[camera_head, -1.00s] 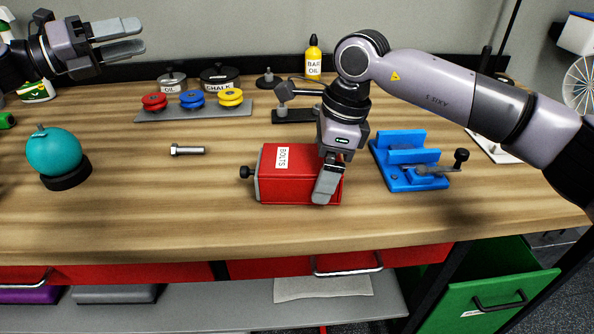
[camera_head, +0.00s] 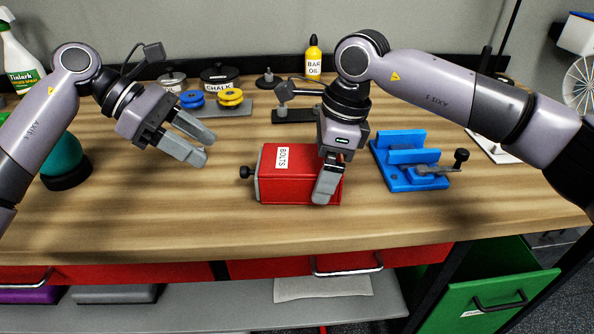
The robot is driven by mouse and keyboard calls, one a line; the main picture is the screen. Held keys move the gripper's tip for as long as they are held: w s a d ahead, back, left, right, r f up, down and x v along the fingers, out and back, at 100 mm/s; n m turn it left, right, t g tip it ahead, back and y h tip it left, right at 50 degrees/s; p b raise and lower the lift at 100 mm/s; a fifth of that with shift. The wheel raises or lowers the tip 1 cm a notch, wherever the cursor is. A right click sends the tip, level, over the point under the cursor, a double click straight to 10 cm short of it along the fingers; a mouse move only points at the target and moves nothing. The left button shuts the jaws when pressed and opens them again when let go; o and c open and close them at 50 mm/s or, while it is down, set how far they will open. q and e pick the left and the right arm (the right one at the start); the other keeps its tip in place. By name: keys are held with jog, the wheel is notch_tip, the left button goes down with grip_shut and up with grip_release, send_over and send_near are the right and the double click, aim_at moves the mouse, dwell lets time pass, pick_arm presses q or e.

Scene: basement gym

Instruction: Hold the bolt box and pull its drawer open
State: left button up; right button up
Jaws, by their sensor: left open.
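The red bolt box (camera_head: 290,187) lies on the wooden bench, with a white label reading BOLTS on top. Its grey drawer front with a black knob (camera_head: 246,172) faces left, and the drawer looks shut. My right gripper (camera_head: 326,188) comes down over the box's right part. One finger shows at its front side; the far finger is hidden, and it seems closed around the box. My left gripper (camera_head: 200,146) is open and empty, above the bench to the left of the knob and apart from it, fingers pointing right.
A blue vise (camera_head: 408,160) stands right of the box. Behind are a tray (camera_head: 236,108) with coloured pulleys, a chalk pot (camera_head: 220,76) and a bar oil bottle (camera_head: 313,60). A teal ball (camera_head: 62,160) is partly behind my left arm. The bench (camera_head: 200,225) in front is clear.

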aim_at(245, 173)
pick_arm(q)
jog(key=x, duration=0.8)
jog(key=shift+d+f, duration=0.2)
jog(key=shift+s+d+f, duration=0.15)
jog(key=shift+d+f, duration=0.2)
jog(key=shift+d, duration=0.1)
jog(key=shift+s+d, duration=0.1)
jog(key=shift+d, duration=0.05)
grip_shut()
